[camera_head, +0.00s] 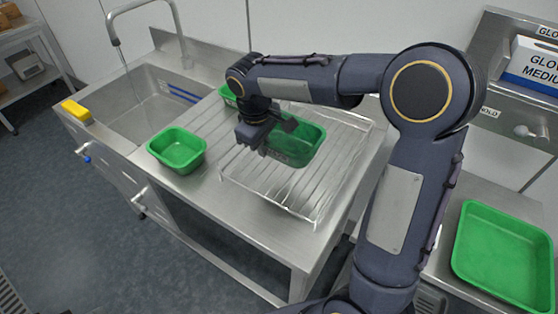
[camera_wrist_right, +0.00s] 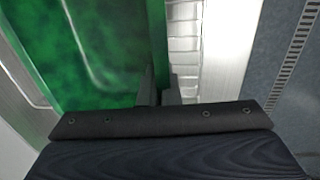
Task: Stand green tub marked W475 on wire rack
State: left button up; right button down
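A green tub (camera_head: 300,148) is over the wire rack (camera_head: 309,218), at the rack's back left part. My right gripper (camera_head: 262,142) points down at the tub's near left side. In the right wrist view the two fingers (camera_wrist_right: 160,88) are close together with the thin wall of the green tub (camera_wrist_right: 105,45) between them. The wire rack (camera_wrist_right: 184,45) shows beside that wall. I cannot tell whether the tub's base touches the rack. No marking W475 is readable on any tub. My left gripper is not in view.
Another green tub (camera_head: 177,150) stands on the drainboard between sink (camera_head: 140,110) and rack. A further green tub (camera_head: 227,96) is partly hidden behind my arm. A yellow sponge (camera_head: 77,112) lies at the sink's left edge. A large green tray (camera_head: 505,250) is at right. The rack's front is clear.

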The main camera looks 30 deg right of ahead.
aim_at(279, 173)
jog(key=d+f, duration=0.1)
jog(key=f, duration=0.1)
jog(key=s+d+f, duration=0.1)
jog(key=d+f, duration=0.1)
jog(key=f, duration=0.3)
jog(key=shift+d+p, duration=0.3)
jog(key=shift+d, duration=0.05)
jog(key=shift+f, duration=0.35)
jog(key=shift+f, duration=0.15)
jog(key=c, duration=1.6)
grip_release()
jog(key=shift+c, duration=0.2)
